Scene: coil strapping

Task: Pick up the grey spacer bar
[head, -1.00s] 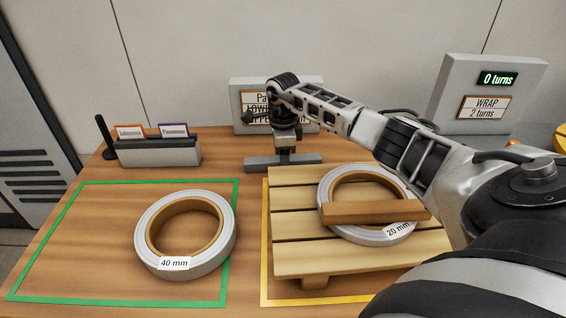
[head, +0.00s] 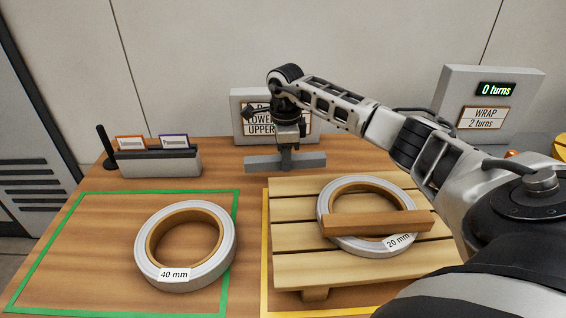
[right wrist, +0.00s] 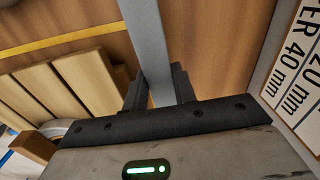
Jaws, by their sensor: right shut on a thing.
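The grey spacer bar (head: 260,163) is at the back of the table, just behind the pallet. My right gripper (head: 287,150) points down and is shut on the bar near its middle. The bar seems to hang a little above the table. In the right wrist view the bar (right wrist: 148,45) runs between the two dark fingers (right wrist: 160,90). My left gripper is not in view.
A pallet (head: 290,262) bears the 20 mm coil (head: 328,222) with a wooden bar (head: 375,224) across it. The 40 mm coil (head: 226,245) lies inside the green outline. A sign (head: 238,98) and a card holder (head: 160,163) stand behind.

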